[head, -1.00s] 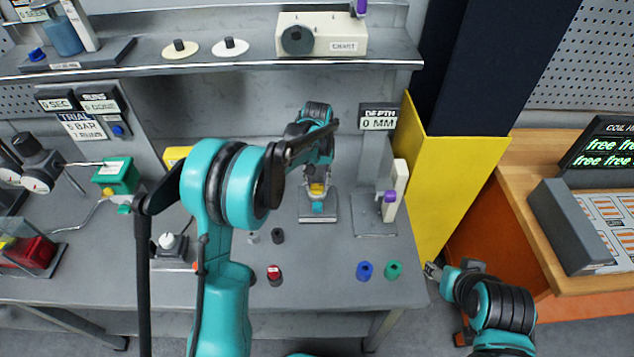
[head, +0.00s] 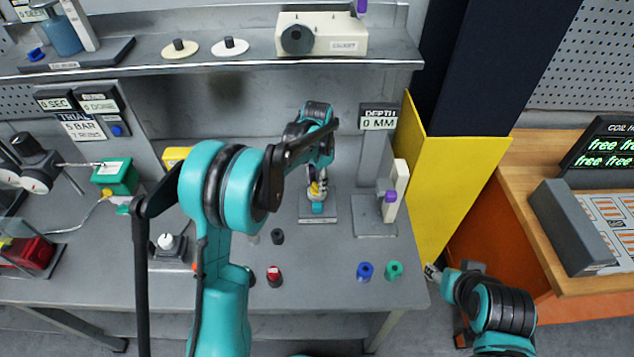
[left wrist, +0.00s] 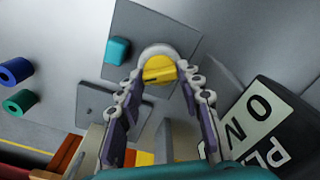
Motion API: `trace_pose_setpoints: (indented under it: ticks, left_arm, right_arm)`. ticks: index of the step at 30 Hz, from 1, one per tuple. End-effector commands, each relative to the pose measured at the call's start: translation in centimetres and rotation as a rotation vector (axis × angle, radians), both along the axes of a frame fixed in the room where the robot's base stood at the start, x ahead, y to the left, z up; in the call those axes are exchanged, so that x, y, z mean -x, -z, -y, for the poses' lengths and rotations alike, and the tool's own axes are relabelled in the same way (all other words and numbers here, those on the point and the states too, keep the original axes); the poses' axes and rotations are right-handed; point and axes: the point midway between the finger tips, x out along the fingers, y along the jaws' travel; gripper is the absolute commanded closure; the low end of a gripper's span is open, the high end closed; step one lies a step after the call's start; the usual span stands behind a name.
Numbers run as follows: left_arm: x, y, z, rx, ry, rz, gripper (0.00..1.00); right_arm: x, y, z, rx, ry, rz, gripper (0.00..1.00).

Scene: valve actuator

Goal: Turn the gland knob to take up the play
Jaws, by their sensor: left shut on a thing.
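The yellow gland knob (left wrist: 160,70) sits on a round pale body in the left wrist view, on a grey base plate (left wrist: 150,22) with a teal block (left wrist: 117,50) beside it. My left gripper (left wrist: 161,78) has its fingers on either side of the knob and is shut on it. In the head view my left gripper (head: 317,187) points down at the same station, and its fingers hide much of the knob. A grey base plate (head: 304,215) shows beneath. My right gripper (head: 432,272) is low at the right, off the bench edge, too small to read.
A stand with a purple knob (head: 390,196) is close to the right of the held knob. A depth display (head: 379,122) reads 0 MM. Blue (head: 365,270), green (head: 394,270) and red (head: 273,275) pieces stand toward the bench front.

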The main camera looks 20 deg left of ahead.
Motion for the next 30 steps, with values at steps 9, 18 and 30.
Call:
trace_pose_setpoints:
  ticks: [9,18,30]
  left_arm:
    - [-0.08,-0.04,0.00,0.000,0.257,0.003,0.93]
    - [-0.08,-0.05,0.00,0.000,0.402,0.003,0.93]
    - [-0.08,-0.05,0.00,-0.001,0.450,0.002,0.93]
  right_arm:
    - [0.00,0.11,0.00,0.000,0.000,0.000,0.50]
    - [0.00,0.16,0.00,0.000,0.000,0.000,0.50]
    - [0.00,0.17,0.00,0.000,0.000,0.000,0.50]
